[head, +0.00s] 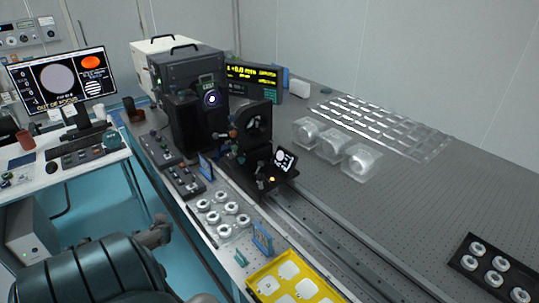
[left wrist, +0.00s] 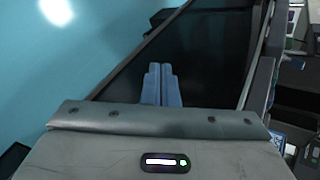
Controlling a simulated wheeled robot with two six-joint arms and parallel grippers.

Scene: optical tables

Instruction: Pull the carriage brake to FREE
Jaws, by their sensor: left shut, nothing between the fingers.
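The carriage (head: 255,180) is a dark block on the rail (head: 315,235) in the middle of the head view. It bears a black ring-shaped mount (head: 254,125) and a small tilted display (head: 284,159). A small orange spot shows low on its front. I cannot make out the brake lever or its setting. My left gripper (left wrist: 161,85) is shut and empty in the left wrist view, its two pale blue fingers side by side. My left arm is at the lower left of the head view, over the aisle, well apart from the carriage. My right gripper is not in view.
A tray of several white rings (head: 222,214), a blue stand (head: 262,238) and a yellow tray (head: 255,290) line the table's near edge. Control boxes (head: 184,181) stand farther back. Clear blocks (head: 330,145) stand behind the rail. The blue floor between the tables is open.

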